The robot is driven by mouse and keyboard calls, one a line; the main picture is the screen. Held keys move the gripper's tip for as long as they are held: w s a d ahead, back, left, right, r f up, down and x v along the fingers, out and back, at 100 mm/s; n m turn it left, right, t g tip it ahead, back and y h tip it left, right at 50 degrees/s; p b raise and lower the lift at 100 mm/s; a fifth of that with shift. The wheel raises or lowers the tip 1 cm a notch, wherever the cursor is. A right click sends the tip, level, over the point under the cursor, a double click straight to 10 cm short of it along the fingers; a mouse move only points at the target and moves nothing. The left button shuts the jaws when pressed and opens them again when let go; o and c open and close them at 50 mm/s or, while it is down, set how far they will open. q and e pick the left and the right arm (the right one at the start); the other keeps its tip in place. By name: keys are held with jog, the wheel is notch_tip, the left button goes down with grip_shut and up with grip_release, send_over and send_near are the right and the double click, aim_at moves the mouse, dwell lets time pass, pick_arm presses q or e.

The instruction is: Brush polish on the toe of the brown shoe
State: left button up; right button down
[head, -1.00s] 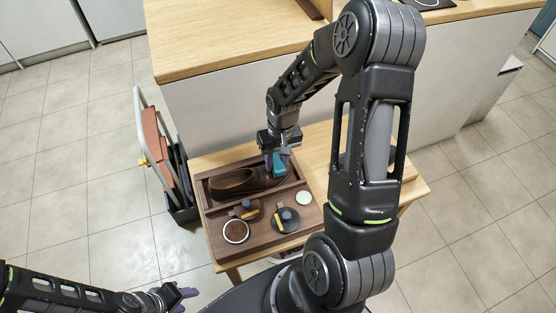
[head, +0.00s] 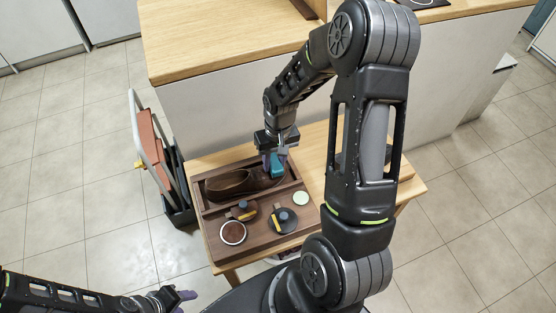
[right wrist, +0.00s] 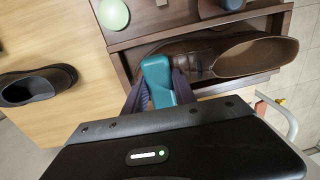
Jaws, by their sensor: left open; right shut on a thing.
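The brown shoe (head: 232,184) lies in the long back compartment of a dark wooden box (head: 215,240), its toe to the right in the head view. It also shows in the right wrist view (right wrist: 245,53). My right gripper (head: 276,160) is shut on a teal block-like thing (head: 277,170), probably the brush's handle, at the toe end. In the right wrist view the teal thing (right wrist: 158,80) stands between the fingers and overlaps the toe. Its lower end is hidden, so contact is unclear. My left gripper (head: 184,295) is open and empty, low at the left, away from the box.
The box's front part holds an open tin of brown polish (head: 233,233), two dark round-knobbed brushes (head: 243,211) (head: 284,219) and a pale green disc (head: 301,198). A black shoe (right wrist: 38,87) lies on the table. A rack with reddish boards (head: 150,145) stands left of the table.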

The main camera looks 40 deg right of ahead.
jog(key=shift+a+f, duration=0.1)
jog(key=shift+a, duration=0.25)
jog(key=shift+r+p, duration=0.45)
jog(key=shift+r, duration=0.05)
jog(key=r+p, duration=0.1)
jog(key=r, duration=0.1)
jog(key=r+p, duration=0.3)
jog(key=r, duration=0.1)
jog(key=shift+s+d, duration=0.1)
jog(key=shift+d, duration=0.25)
